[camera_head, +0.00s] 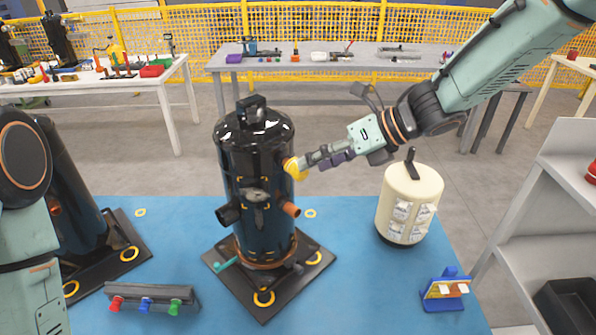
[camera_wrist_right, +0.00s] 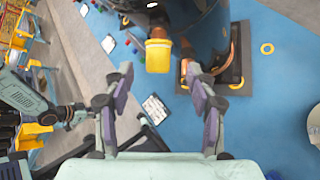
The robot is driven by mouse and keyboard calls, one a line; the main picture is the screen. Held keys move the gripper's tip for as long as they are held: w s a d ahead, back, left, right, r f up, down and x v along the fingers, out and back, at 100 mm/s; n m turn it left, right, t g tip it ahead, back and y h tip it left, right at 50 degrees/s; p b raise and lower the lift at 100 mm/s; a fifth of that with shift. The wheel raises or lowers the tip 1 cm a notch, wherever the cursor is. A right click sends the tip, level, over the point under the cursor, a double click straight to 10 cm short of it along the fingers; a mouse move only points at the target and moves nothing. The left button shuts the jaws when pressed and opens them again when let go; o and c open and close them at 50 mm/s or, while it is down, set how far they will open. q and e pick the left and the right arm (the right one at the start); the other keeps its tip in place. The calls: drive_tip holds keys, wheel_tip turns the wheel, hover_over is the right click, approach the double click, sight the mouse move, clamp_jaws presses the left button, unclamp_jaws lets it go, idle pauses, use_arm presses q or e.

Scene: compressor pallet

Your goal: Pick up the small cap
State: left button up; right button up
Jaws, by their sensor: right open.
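The small cap (camera_head: 294,169) is yellow and sits on the upper right side of the black compressor tank (camera_head: 262,200). In the right wrist view the cap (camera_wrist_right: 158,56) appears just ahead of the fingers, on a copper-coloured stub (camera_wrist_right: 158,31). My right gripper (camera_head: 304,161) reaches in from the right with its tips close to the cap. In its wrist view the right gripper (camera_wrist_right: 159,77) has its fingers spread, with nothing between them. Whether a finger touches the cap cannot be told. My left arm shows at the left edge; its gripper is out of view.
A cream tank (camera_head: 408,203) stands right on the blue mat (camera_head: 345,290). A rack of coloured knobs (camera_head: 152,298) lies front left, and a blue stand (camera_head: 446,290) front right. Another black tank stands left. Copper and black stubs project from the middle tank below the cap.

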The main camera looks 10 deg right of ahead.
sight(296, 168)
drive_tip(key=x, duration=0.4)
drive_tip(key=shift+w+a+r, duration=0.1)
drive_tip(key=shift+w+a, duration=0.15)
drive_tip(key=shift+w, duration=0.05)
drive_tip(key=shift+a+f, duration=0.25)
drive_tip(key=shift+a, duration=0.1)
drive_tip(key=shift+d, duration=0.1)
drive_tip(key=shift+w+f, duration=0.1)
drive_tip(key=shift+w, duration=0.1)
drive_tip(key=c, duration=0.5)
drive_tip(key=shift+s, duration=0.15)
drive_tip(key=c, duration=0.3)
drive_tip(key=shift+c, duration=0.2)
